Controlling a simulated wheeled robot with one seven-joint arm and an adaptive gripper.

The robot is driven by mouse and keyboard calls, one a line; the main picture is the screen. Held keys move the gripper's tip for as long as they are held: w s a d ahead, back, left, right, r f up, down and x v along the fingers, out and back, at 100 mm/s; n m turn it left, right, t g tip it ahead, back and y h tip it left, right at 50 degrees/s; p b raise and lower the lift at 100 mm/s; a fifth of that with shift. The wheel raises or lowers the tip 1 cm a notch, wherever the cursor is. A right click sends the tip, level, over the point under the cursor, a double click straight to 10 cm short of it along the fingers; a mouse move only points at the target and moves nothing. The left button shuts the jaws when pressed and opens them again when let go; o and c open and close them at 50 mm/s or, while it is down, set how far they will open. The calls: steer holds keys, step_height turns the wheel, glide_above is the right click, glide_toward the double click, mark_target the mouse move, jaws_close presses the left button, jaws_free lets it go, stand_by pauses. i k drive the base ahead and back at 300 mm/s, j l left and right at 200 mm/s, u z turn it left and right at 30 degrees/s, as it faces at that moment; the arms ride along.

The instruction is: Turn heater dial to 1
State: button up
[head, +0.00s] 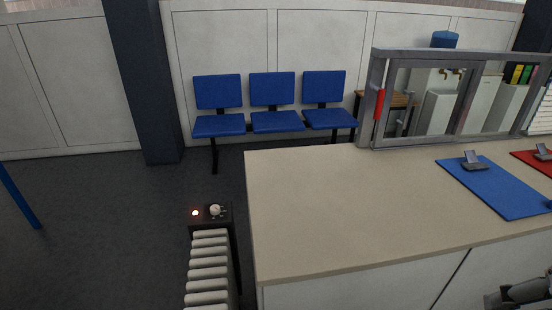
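The heater (208,267) is a pale ribbed radiator with a dark top panel, standing on the floor just left of the counter. Its dial (215,210) is a small light knob on that panel, with small marks around it too small to read. A red-orange light (195,213) glows left of the dial. A grey and black part of my arm, seemingly with my gripper (520,292), shows at the bottom right corner, cut off by the picture's edge. It is far right of the heater, across the counter front, and not touching the dial. Its fingers cannot be made out clearly.
The beige counter (330,215) fills the middle and right, its left edge close beside the heater. It bears a framed glass screen with a red handle (379,104), a blue mat (500,192) and a red mat. Blue chairs (275,105) line the wall. Floor left of the heater is clear.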

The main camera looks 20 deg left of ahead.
mark_target(215, 209)
steer(key=j+u, duration=0.1)
steer(key=j, duration=0.75)
steer(key=j+u, duration=0.15)
steer(key=j, duration=0.7)
steer(key=i+j+u, duration=0.1)
steer(key=j, duration=0.75)
steer(key=i+j+z, duration=0.25)
steer(key=i+j, duration=0.15)
steer(key=j, duration=0.15)
